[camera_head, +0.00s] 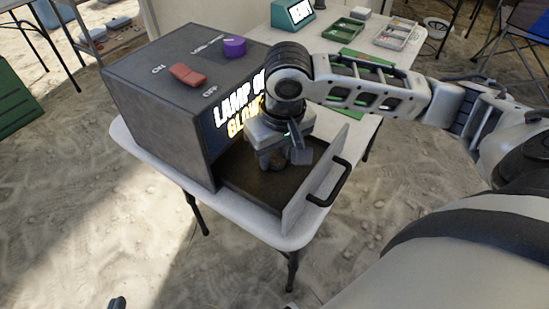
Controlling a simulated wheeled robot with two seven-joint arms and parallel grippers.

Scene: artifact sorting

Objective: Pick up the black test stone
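The arm from the right reaches over a grey box (150,100) with an open drawer (243,180). My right gripper (281,158) points down into this drawer, close to its floor. A dark rounded shape shows between and behind its fingers; I cannot make out whether it is the black test stone or part of the gripper. Whether the fingers are closed on anything is not clear. The black test stone is not clearly visible elsewhere. Only a small dark tip, which seems to be my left gripper (117,303), shows at the bottom edge, away from the table.
The drawer front has a black handle (328,183). The box top carries a red switch (188,75) and a purple knob (234,47); its lit sign is partly hidden by my arm. Green trays (344,30) and a grey tray (396,34) stand farther back on the white table (150,141).

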